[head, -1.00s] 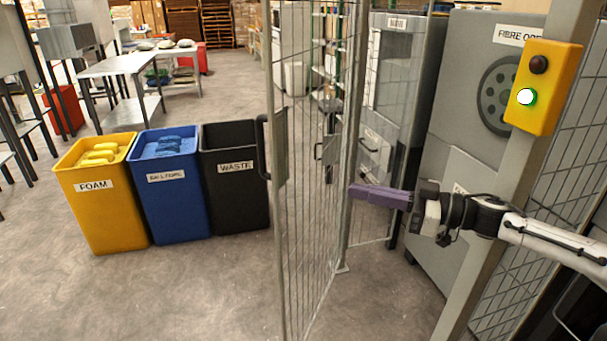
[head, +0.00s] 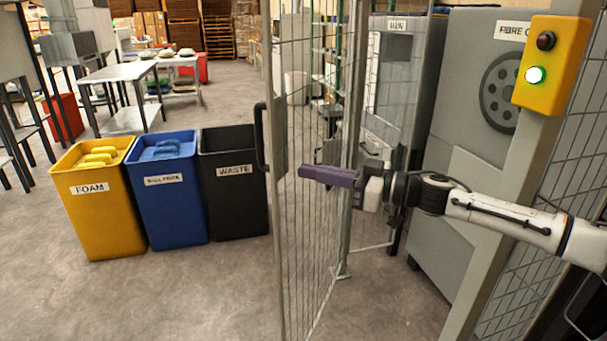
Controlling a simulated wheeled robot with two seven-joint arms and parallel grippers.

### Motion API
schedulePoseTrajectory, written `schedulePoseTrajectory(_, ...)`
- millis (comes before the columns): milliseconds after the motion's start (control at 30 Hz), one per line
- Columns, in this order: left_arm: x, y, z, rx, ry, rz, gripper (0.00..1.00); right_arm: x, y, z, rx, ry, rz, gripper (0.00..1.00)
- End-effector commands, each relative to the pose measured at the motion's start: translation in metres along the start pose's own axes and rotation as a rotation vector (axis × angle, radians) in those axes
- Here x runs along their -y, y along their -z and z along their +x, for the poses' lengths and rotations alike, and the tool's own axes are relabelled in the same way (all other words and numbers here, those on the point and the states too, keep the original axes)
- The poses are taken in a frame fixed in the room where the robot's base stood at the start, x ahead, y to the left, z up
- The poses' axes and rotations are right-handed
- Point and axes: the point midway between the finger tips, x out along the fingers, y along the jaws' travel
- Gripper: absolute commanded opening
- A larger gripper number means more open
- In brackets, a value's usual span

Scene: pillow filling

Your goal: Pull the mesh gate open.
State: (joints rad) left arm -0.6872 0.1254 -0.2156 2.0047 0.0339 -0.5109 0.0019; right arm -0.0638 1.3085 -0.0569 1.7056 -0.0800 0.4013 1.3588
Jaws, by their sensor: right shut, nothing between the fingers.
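The mesh gate (head: 305,235) stands swung open toward me, seen at a steep angle, with a gap between it and the grey machine behind. Its black handle (head: 260,138) is on the free edge at the left, on the side facing the bins. My right gripper (head: 302,172) has long purple fingers, which are shut and empty. It points left, on the machine side of the gate, at about the height of the handle's lower end. Its tips overlap the mesh in the picture; I cannot tell whether they touch it. My left gripper is not in view.
Foam (head: 98,205), blue (head: 170,195) and waste (head: 233,190) bins stand in a row left of the gate. A yellow button box (head: 550,65) with a lit green lamp is on the post at right. The floor in front of the bins is clear.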

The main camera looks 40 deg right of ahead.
Motion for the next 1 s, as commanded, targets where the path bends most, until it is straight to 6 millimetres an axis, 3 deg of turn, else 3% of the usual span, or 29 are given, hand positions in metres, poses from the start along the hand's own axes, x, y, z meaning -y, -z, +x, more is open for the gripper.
schedulePoseTrajectory(400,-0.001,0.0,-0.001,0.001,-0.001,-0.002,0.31,0.0,0.001,0.022,-0.001,0.0,-0.001,0.0)
schedulePoseTrajectory(1000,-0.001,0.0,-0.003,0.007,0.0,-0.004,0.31,-0.001,0.002,0.028,-0.001,-0.018,0.0,0.0)
